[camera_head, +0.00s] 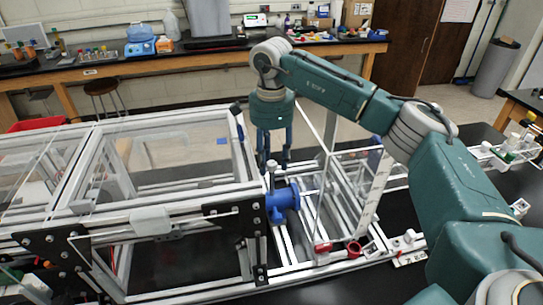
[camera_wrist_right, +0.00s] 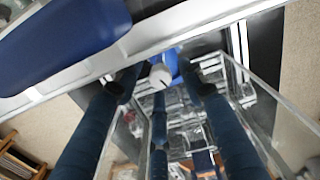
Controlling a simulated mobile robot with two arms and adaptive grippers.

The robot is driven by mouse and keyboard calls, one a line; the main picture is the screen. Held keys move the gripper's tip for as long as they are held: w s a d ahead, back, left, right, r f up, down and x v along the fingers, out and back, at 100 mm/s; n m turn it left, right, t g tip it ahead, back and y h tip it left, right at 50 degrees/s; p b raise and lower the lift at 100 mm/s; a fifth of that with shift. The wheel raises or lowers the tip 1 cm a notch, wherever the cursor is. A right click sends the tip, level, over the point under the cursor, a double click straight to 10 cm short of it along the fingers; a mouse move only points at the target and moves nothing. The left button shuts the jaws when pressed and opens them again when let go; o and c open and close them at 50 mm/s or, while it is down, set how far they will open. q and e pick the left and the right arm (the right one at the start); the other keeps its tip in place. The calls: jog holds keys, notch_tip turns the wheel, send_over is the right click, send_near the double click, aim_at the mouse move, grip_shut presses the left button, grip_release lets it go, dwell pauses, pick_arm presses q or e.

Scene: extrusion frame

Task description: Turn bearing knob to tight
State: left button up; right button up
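A blue bearing block (camera_head: 284,199) is mounted on the extrusion frame, at the right end of the long clear-panelled enclosure. A small pale knob (camera_head: 271,166) shows at its top in the head view. In the right wrist view the knob (camera_wrist_right: 160,76) is a white round cap with a dark line, with blue bearing behind it. My right gripper (camera_head: 274,160) points down over the knob. In the wrist view its dark blue fingers are apart around the knob, with visible gaps; contact cannot be told. My left gripper is not in view.
The aluminium frame (camera_head: 150,218) and clear panels stand close to the left of the right gripper. An open frame with upright clear panels (camera_head: 377,185) and red rings (camera_head: 354,249) stands to the right. A wooden bench (camera_head: 200,59) with lab items runs along the back.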

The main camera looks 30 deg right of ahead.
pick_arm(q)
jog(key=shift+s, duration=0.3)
pick_arm(e)
jog(key=shift+c, duration=0.5)
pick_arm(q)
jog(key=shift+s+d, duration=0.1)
pick_arm(e)
grip_shut()
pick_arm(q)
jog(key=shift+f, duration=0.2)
pick_arm(e)
jog(key=shift+m, duration=0.3)
jog(key=shift+w+m+b, duration=0.1)
jog(key=shift+m+b, duration=0.5)
jog(key=shift+m, duration=0.3)
jog(key=m+b, duration=0.1)
jog(key=m, duration=0.2)
jog(key=m+b, duration=0.1)
jog(key=m, duration=0.3)
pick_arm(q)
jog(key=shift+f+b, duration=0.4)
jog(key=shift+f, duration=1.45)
pick_arm(e)
jog(key=shift+m, duration=1.7)
jog(key=shift+r, duration=0.1)
